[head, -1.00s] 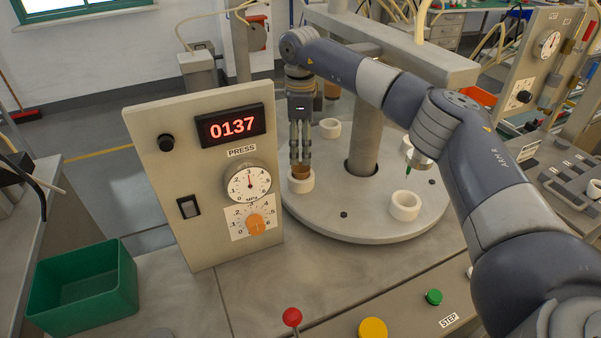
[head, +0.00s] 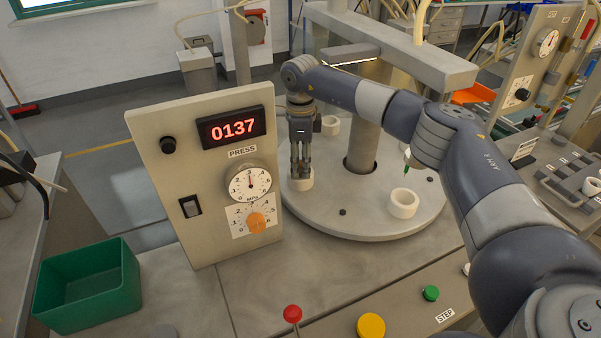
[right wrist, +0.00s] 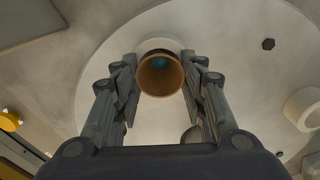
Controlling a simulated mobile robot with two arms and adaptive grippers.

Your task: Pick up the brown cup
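The brown cup (right wrist: 160,77) shows in the right wrist view, its round open mouth facing the camera. It stands in a white ring holder (head: 300,183) on the round grey turntable (head: 365,222). My right gripper (head: 301,172) points straight down over that holder in the head view, where its fingers largely hide the cup. In the right wrist view, the fingers (right wrist: 158,66) are spread on either side of the cup, with a narrow gap on the left; contact on the right is hard to tell. My left gripper is not in view.
The press panel (head: 208,210) stands close left of my right gripper. A central column (head: 362,140) rises from the turntable. Other white holders (head: 403,203) stand on it. A green bin (head: 88,288) is at the lower left; buttons and a red-knobbed lever (head: 292,313) line the front.

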